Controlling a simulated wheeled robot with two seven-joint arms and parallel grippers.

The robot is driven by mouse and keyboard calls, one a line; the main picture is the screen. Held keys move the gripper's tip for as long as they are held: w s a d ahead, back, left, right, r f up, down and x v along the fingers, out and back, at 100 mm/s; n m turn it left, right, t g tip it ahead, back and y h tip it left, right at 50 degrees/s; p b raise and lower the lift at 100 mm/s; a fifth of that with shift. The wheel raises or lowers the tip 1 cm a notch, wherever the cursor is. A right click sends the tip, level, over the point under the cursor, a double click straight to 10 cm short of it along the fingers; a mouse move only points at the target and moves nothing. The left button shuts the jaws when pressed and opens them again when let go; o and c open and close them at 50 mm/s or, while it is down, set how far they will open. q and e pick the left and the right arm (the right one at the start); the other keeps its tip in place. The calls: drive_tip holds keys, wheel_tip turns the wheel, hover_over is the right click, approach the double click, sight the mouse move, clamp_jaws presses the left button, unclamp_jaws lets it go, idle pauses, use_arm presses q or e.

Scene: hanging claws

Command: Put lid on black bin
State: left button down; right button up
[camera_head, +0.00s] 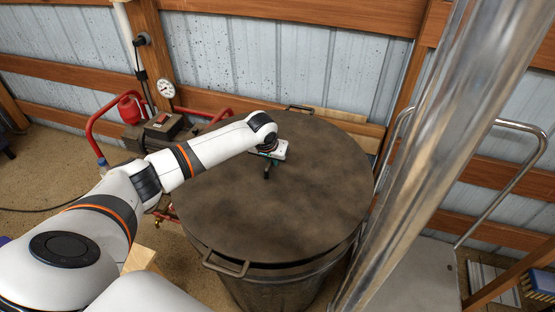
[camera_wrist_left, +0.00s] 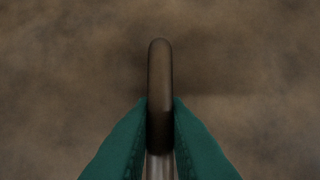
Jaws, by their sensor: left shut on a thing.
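The round dark lid (camera_head: 310,200) lies over the top of the black bin (camera_head: 272,292), whose side shows below the lid's front edge. A gap between lid and rim shows at the front; I cannot tell if the lid is fully seated. My left gripper (camera_head: 268,170) is at the middle of the lid, shut on the lid's handle. In the left wrist view the green fingers press on both sides of the handle (camera_wrist_left: 160,85), with the lid's brown surface (camera_wrist_left: 250,60) behind it. My right gripper is not in view.
A bin side handle (camera_head: 226,266) sticks out at the front, another (camera_head: 300,108) at the back. A red-framed compressor (camera_head: 155,130) stands left, behind my arm. A metal cart (camera_head: 430,270) stands right. A corrugated wall (camera_head: 270,55) with wooden beams closes the back.

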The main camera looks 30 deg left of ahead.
sight(271, 169)
use_arm(q)
drive_tip(key=shift+w+a+r, duration=0.1)
drive_tip(key=shift+a+r, duration=0.05)
drive_tip(key=shift+r+p, duration=0.15)
drive_tip(key=shift+p, duration=0.55)
wheel_tip(271, 169, down, 2)
drive_tip(key=shift+f+b, duration=0.25)
drive_tip(key=shift+b, duration=0.3)
drive_tip(key=shift+f+b, duration=0.55)
drive_tip(key=shift+f, duration=1.25)
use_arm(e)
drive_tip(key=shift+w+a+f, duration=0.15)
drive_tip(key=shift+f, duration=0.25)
use_arm(q)
drive_tip(key=shift+p, duration=0.3)
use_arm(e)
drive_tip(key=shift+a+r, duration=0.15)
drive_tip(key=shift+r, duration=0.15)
use_arm(q)
drive_tip(key=shift+p, duration=0.55)
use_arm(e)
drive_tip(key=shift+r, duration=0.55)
use_arm(q)
drive_tip(key=shift+f, duration=0.1)
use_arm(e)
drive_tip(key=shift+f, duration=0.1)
